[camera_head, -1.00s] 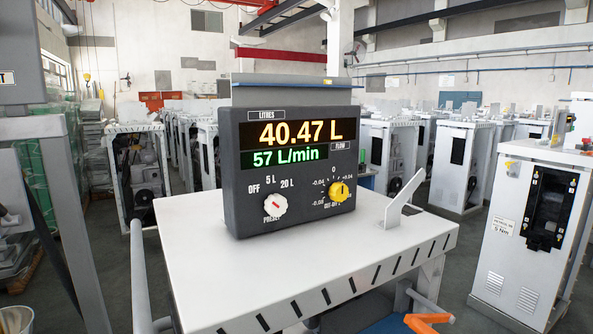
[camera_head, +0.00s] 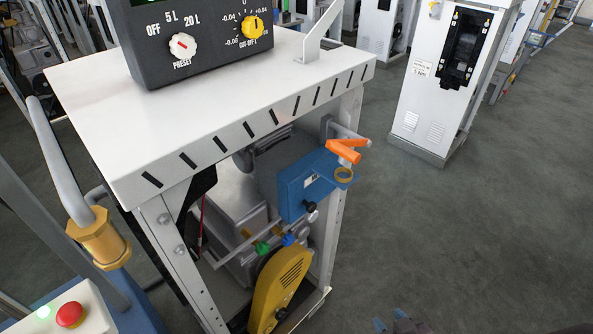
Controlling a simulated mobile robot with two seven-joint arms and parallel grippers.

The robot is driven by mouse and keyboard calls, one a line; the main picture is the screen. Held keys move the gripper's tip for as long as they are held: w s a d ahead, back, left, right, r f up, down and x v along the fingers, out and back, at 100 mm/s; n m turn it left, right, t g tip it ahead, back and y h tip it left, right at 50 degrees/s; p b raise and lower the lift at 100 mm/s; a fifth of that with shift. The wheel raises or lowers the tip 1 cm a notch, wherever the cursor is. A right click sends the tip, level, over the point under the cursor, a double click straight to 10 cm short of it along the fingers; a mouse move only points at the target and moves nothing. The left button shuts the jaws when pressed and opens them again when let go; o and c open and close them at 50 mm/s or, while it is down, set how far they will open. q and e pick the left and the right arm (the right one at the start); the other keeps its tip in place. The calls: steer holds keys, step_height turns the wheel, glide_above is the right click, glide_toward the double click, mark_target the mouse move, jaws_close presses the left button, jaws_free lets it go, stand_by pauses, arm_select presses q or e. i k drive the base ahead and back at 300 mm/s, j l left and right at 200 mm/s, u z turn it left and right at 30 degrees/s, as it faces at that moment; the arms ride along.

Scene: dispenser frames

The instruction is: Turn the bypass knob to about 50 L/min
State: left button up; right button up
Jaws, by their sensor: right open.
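The dispenser frame is a white-topped stand (camera_head: 110,95) with a dark meter box (camera_head: 205,45) on it. The meter's readout is cut off at the top edge. Below the top, a blue housing (camera_head: 295,180) carries a black knob (camera_head: 310,207). Small green (camera_head: 262,247) and blue (camera_head: 288,240) knobs sit lower, beside a yellow belt guard (camera_head: 280,290). I cannot tell which is the bypass knob; no label is readable. My right gripper (camera_head: 398,322) just shows as dark fingertips at the bottom edge, open, apart from the stand. My left gripper is not in view.
An orange lever (camera_head: 345,150) sticks out on the stand's right side. A grey pipe with a brass fitting (camera_head: 100,240) and a red button (camera_head: 70,314) are at the left. Another white cabinet (camera_head: 425,95) stands back right. The floor at right is clear.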

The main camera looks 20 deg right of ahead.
mark_target(310, 217)
steer(key=k+l+z, duration=0.25)
steer(key=l, duration=0.2)
steer(key=l+z, duration=0.25)
steer(key=l, duration=0.15)
steer(key=l+z, duration=0.25)
steer(key=l, duration=0.25)
